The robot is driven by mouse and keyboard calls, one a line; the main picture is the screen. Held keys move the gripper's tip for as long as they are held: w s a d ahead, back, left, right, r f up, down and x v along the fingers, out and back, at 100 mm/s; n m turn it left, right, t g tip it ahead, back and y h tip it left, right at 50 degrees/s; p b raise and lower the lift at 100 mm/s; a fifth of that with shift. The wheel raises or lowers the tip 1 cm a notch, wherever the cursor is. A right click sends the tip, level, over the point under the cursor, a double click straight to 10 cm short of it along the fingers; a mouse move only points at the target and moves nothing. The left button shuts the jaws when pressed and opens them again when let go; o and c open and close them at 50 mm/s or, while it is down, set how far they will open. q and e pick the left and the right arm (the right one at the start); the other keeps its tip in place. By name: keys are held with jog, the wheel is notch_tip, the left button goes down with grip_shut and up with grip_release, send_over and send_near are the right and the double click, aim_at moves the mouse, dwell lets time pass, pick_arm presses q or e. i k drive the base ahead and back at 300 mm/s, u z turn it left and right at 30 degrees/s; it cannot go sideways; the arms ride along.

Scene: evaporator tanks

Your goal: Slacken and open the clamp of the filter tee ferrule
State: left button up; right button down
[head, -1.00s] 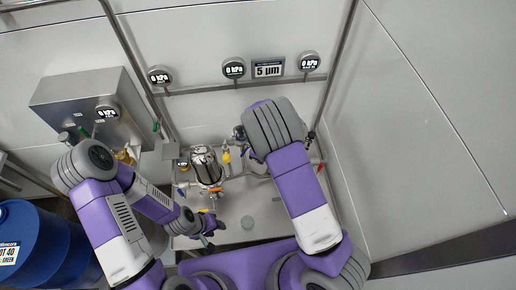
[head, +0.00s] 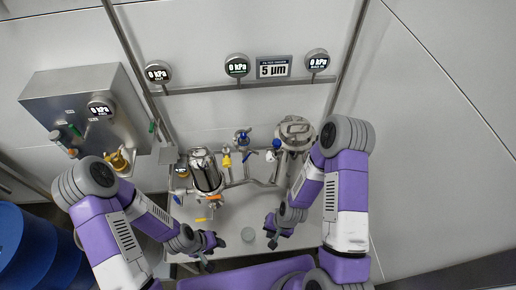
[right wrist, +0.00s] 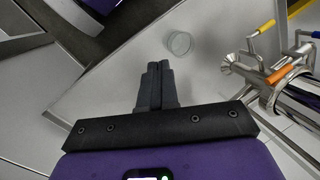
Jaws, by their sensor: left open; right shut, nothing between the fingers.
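A steel filter housing (head: 206,172) stands at the left of the pipework in the head view, with an orange handle (head: 214,198) at its lower end. The right wrist view shows an orange handle (right wrist: 280,73) on a steel tee beside an open flared ferrule (right wrist: 231,64). I cannot tell for sure which clamp is the filter tee ferrule's. My left gripper (head: 214,255) is open and empty, in front of and below the filter housing. My right gripper (head: 272,240) is shut and empty over the bench; its closed fingers (right wrist: 155,82) are apart from the pipework.
A second steel housing (head: 296,133) stands at the right of the pipework. A small round clear cup (head: 248,234) is on the bench between my grippers. Yellow-handled valves (head: 227,159) rise from the pipes. The bench front is mostly clear.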

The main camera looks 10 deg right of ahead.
aim_at(246, 149)
jog(key=u, duration=0.55)
jog(key=k, duration=1.3)
jog(key=z, duration=0.15)
jog(key=i, duration=0.75)
jog(key=z, duration=0.6)
jog(key=i, duration=1.05)
jog(key=u, duration=0.4)
